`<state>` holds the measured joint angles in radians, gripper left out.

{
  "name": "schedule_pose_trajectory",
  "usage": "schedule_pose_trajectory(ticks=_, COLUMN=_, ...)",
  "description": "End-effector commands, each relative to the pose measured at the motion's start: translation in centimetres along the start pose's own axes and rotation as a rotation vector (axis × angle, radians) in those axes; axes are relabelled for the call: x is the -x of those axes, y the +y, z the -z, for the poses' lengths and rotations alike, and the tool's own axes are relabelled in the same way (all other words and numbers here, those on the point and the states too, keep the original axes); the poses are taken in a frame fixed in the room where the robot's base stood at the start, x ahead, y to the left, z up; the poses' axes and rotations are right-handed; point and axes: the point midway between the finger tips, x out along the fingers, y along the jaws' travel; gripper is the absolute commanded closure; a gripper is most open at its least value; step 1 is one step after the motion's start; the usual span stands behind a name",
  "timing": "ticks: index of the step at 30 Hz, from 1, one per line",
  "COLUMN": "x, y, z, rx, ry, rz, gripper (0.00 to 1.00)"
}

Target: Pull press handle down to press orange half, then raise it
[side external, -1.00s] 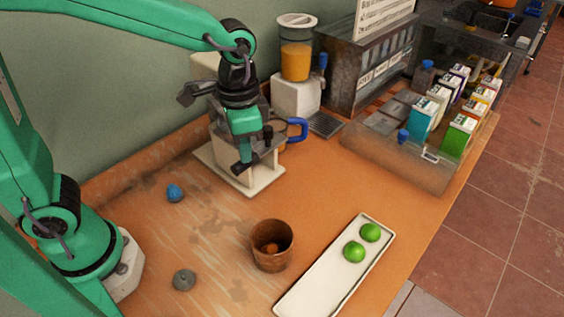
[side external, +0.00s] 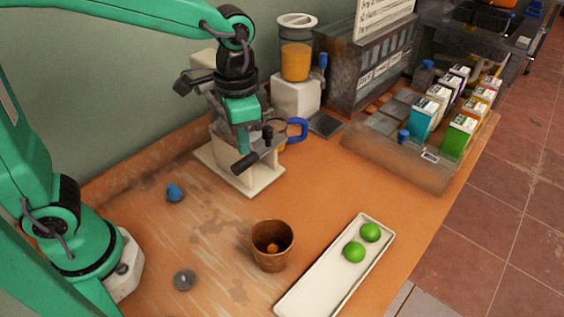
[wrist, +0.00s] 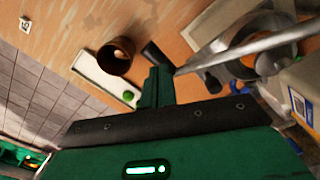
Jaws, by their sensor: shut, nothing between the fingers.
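The press (side external: 268,178) has a pale base and stands against the wall side of the counter. Its handle ends in a dark grip (side external: 245,162), which also shows in the wrist view (wrist: 156,53), with a metal bar (wrist: 250,46) running back to the press. My gripper (side external: 242,146) is shut and empty, its fingertips at the middle of the grip, between its two ends. In the wrist view my gripper (wrist: 163,75) overlaps the grip; I cannot tell whether they touch. Something orange, perhaps the orange half (wrist: 262,65), shows beside the press's round metal part.
A brown cup (side external: 272,258) with something orange inside and a white tray (side external: 318,283) with two green limes (side external: 354,251) stand in front. A blue-handled vessel (side external: 299,128) is behind the press. A blue lump (side external: 174,193) and a grey disc (side external: 184,280) lie left.

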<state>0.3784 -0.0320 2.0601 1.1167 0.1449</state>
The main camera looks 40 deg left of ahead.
Motion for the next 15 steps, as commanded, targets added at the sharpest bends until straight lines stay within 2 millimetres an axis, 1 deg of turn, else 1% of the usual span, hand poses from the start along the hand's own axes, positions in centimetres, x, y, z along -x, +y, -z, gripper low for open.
schedule_pose_trajectory(ticks=15, x=3.0, y=0.0, z=0.1, rx=0.000, ry=0.003, rz=0.001, gripper=1.00)
